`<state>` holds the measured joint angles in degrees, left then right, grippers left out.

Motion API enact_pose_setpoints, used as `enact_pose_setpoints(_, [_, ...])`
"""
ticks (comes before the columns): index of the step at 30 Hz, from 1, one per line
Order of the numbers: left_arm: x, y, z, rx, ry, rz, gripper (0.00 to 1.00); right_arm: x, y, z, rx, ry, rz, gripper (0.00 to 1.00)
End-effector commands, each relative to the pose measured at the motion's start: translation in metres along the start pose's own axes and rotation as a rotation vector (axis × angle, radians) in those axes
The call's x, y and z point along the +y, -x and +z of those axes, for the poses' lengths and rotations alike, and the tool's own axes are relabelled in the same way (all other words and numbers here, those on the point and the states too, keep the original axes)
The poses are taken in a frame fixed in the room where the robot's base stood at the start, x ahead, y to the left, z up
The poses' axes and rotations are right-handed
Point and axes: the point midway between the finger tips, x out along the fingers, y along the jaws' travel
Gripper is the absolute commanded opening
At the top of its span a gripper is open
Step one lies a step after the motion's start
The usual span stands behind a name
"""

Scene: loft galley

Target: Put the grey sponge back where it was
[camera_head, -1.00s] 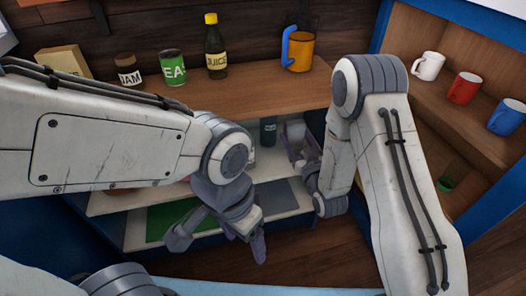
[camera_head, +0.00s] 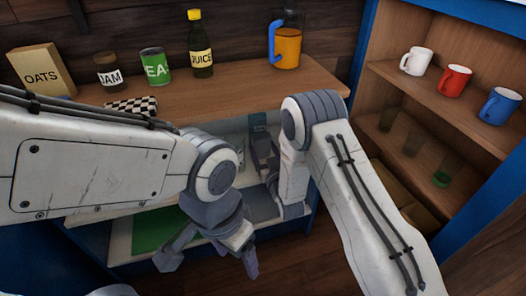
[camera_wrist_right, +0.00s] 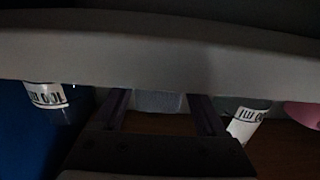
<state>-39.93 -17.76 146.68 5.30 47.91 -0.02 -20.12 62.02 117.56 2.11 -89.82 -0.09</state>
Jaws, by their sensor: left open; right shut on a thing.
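The grey sponge (camera_wrist_right: 158,102) shows in the right wrist view as a pale grey block between the fingers of my right gripper (camera_wrist_right: 160,112). That gripper is shut on it. In the head view my right gripper (camera_head: 264,158) reaches into the open space under the wooden counter, and the sponge cannot be made out there. My left gripper (camera_head: 208,264) is open and empty, low in front of the cabinet. A green patch (camera_head: 155,232) and a grey patch (camera_head: 262,206) lie on the low pale shelf.
Labelled containers stand left (camera_wrist_right: 45,95) and right (camera_wrist_right: 247,122) of the fingers in the right wrist view, with a pink thing (camera_wrist_right: 303,114) farther right. A pale edge (camera_wrist_right: 160,50) crosses that view. The counter (camera_head: 235,88) holds a juice bottle (camera_head: 201,45) and orange jug (camera_head: 286,42).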

Motion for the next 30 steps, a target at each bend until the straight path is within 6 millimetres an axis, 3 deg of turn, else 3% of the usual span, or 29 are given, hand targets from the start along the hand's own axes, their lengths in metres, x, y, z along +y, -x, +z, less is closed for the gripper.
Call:
enact_pose_setpoints(5, [0.000, -0.003, 0.000, 0.000, 0.000, 0.000, 0.74, 0.000, 0.000, 0.003, -0.001, 0.000, 0.000, 0.29])
enact_pose_setpoints(6, [0.000, -0.003, 0.000, 0.000, 0.000, 0.000, 0.74, 0.000, 0.000, 0.004, -0.001, 0.000, 0.000, 0.77])
enact_pose_setpoints(8, [0.000, -0.002, 0.000, 0.000, 0.000, 0.000, 0.74, 0.000, 0.000, 0.003, -0.001, 0.000, 0.000, 1.00])
enact_pose_setpoints(18, [0.000, 0.003, 0.000, 0.000, 0.000, 0.000, 0.74, 0.000, 0.001, -0.003, -0.001, 0.000, 0.000, 1.00])
enact_pose_setpoints(23, [0.001, 0.009, -0.001, 0.000, 0.000, 0.000, 0.74, 0.000, 0.026, -0.001, -0.007, 0.000, 0.000, 1.00])
enact_pose_setpoints(30, [0.002, 0.021, -0.001, 0.000, 0.000, 0.000, 0.74, 0.000, 0.079, 0.000, -0.008, 0.001, 0.000, 1.00])
